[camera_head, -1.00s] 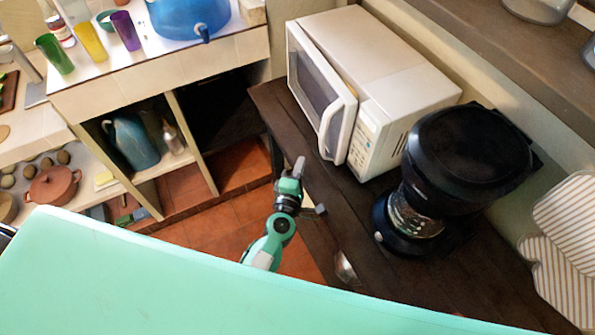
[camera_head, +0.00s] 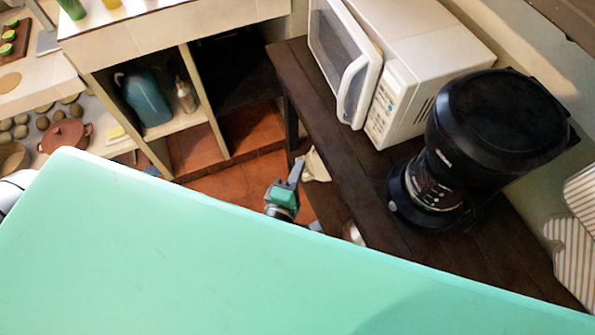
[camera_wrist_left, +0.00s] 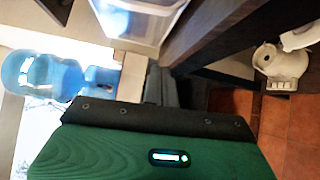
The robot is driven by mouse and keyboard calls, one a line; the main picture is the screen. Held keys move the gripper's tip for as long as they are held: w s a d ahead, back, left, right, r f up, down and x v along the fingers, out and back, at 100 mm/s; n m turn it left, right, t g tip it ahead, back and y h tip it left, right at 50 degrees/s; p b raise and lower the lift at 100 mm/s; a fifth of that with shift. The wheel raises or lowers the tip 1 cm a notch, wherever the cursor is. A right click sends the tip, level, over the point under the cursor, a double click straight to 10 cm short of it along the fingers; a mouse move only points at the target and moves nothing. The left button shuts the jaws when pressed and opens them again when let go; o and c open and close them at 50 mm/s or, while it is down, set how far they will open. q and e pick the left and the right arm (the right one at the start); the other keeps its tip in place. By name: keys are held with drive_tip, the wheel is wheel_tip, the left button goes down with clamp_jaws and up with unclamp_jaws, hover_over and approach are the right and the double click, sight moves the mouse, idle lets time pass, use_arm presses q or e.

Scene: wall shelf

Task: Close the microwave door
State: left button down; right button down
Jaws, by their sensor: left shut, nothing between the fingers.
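The white microwave (camera_head: 425,45) stands on a dark wooden shelf. Its door (camera_head: 343,62), with a dark window and pale handle, is slightly ajar; a gap shows between its handle side and the body. My left gripper (camera_head: 297,170) is shut and empty, below and to the left of the door in the picture, apart from it, near the shelf's front edge. My right gripper is not in view.
A black coffee maker (camera_head: 500,120) stands right of the microwave on the dark shelf (camera_head: 400,235). A cream object (camera_head: 315,165) lies beside my left gripper. A tiled counter (camera_head: 180,38) with open compartments is at left. A blue water dispenser (camera_wrist_left: 45,75) shows in the wrist view.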

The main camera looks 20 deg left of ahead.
use_arm(q)
drive_tip(key=w+d+r+m+h+b, duration=0.1)
drive_tip(key=w+d+r+m+h, duration=0.4)
drive_tip(key=m+h, duration=0.8)
drive_tip(key=w+a+m+g+h+b, duration=0.15)
drive_tip(key=a+m+g, duration=0.45)
drive_tip(key=a+m, duration=0.95)
drive_tip(key=m+p, duration=0.1)
drive_tip(key=p, duration=0.4)
approach(341, 103)
drive_tip(key=shift+h, duration=0.25)
drive_tip(key=x, duration=0.5)
drive_tip(key=shift+w+r, duration=0.1)
drive_tip(key=shift+x, duration=0.8)
drive_tip(key=shift+w, duration=0.1)
drive_tip(key=shift+d, duration=0.15)
